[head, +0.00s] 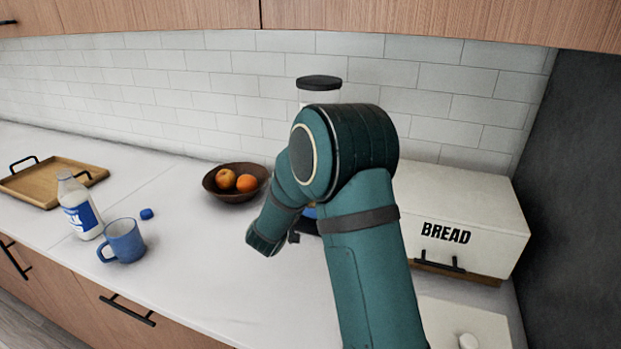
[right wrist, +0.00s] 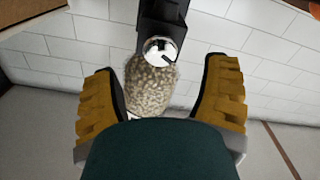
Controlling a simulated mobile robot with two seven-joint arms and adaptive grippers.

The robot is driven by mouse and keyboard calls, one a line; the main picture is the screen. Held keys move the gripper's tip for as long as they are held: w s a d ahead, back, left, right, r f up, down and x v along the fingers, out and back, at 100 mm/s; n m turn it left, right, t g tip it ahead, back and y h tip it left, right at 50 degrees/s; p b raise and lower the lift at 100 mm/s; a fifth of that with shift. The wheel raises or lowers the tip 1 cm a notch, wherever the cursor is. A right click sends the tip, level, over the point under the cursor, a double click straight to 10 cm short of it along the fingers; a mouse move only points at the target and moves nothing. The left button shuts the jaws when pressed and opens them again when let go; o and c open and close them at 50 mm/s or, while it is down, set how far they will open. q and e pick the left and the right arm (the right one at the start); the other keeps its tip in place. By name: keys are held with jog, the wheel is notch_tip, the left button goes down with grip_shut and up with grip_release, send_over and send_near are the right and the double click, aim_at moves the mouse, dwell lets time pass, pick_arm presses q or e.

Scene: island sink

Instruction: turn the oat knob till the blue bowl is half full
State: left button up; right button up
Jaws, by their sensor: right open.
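The oat dispenser (head: 319,84) shows in the head view only as a dark lid and a strip of clear jar; my right arm hides the rest. In the right wrist view its round silver knob (right wrist: 160,50) sits on a black housing, with the clear oat-filled jar (right wrist: 150,88) beside it. My right gripper (right wrist: 161,78) is open, its yellow-padded fingers wide apart on either side of the jar and knob, touching neither as far as I can see. A sliver of the blue bowl (head: 309,212) shows behind my right arm; its contents are hidden. My left gripper is out of view.
A white bread box (head: 465,222) stands right of my arm. To the left are a fruit bowl (head: 235,196), blue mug (head: 124,241), milk bottle (head: 80,208), blue cap (head: 147,214) and wooden tray (head: 50,183). The counter between mug and arm is clear.

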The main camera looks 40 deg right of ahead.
jog(key=x, duration=0.6)
jog(key=c, duration=1.2)
